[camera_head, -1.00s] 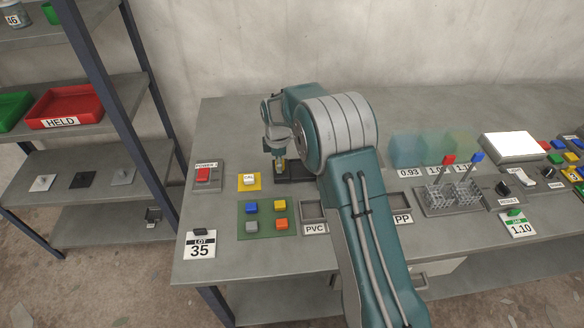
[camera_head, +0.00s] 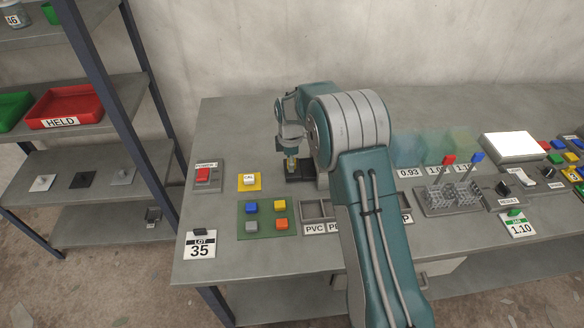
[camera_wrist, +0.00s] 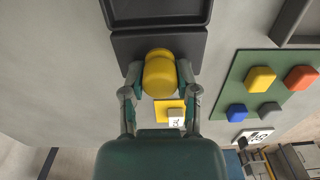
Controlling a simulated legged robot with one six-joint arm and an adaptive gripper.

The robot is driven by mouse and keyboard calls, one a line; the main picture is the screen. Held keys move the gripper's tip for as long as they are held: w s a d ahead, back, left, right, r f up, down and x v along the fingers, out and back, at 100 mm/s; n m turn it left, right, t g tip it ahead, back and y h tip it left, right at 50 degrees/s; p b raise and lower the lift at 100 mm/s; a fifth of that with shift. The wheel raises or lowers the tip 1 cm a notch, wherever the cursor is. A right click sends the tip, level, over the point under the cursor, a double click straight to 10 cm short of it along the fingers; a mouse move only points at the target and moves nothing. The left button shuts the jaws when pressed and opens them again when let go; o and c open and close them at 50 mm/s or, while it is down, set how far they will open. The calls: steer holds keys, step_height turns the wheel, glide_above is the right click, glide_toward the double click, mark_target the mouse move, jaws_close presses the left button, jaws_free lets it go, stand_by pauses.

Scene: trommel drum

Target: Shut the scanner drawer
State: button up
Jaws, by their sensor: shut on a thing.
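The scanner drawer (camera_head: 299,179) is a dark, flat piece on the bench, partly hidden by my arm in the head view. In the wrist view the dark drawer (camera_wrist: 128,47) reaches out from under a raised black rim (camera_wrist: 160,22). My gripper also shows in the head view (camera_head: 291,165), above the drawer's left end. How far the drawer stands out of the scanner is hard to tell, since my arm hides that side.
A yellow pad with a white block (camera_head: 249,181) and a green mat with several coloured blocks (camera_head: 267,220) lie nearby. A red POWER switch (camera_head: 203,175) stands to the left. Labelled bins (camera_head: 315,209) sit in front, partly behind my arm. The back left bench is clear.

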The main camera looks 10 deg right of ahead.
mark_target(305, 170)
steer(key=shift+w+d, duration=0.15)
steer(key=shift+d, duration=2.1)
steer(key=o, duration=1.2)
steer(key=shift+o, duration=0.2)
step_height(305, 170, up, 7)
